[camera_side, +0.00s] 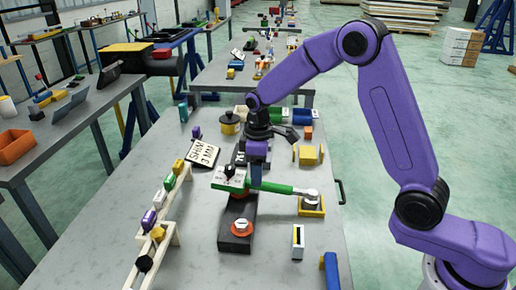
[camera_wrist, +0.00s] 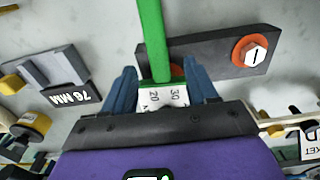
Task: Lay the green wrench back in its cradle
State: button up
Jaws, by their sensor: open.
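The green wrench (camera_side: 275,188) lies across a dark bar in the side view, with its pale end at the right over a yellow holder (camera_side: 314,213). In the wrist view its green shaft (camera_wrist: 153,40) runs up from a white plate marked 20 and 30 (camera_wrist: 163,98). My gripper (camera_side: 255,183) is low over the wrench's left part. In the wrist view its two blue fingers (camera_wrist: 162,88) stand apart on either side of the marked plate, with gaps visible. I cannot tell whether the yellow holder is the cradle, or whether the wrench's end rests in it.
The dark bar (camera_side: 234,242) carries an orange knob (camera_side: 240,226). A pale wooden rack (camera_side: 168,212) with several coloured pieces stands left. The front middle of the table is mostly clear.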

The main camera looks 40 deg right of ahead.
notch_tip(320, 180, up, 8)
jog(key=s+a+r+n, duration=0.1)
jog(key=s+n, duration=0.1)
jog(key=s, duration=1.3)
jog(key=s+d+f, duration=0.1)
jog(key=s+d, duration=0.2)
jog(key=s, duration=0.6)
jog(key=s+d+f+n, duration=0.1)
jog(key=s+d, duration=0.3)
jog(key=s, duration=0.5)
jog(key=shift+s+d+n, duration=0.25)
jog(key=shift+s+n, duration=0.05)
jog(key=shift+s, duration=0.05)
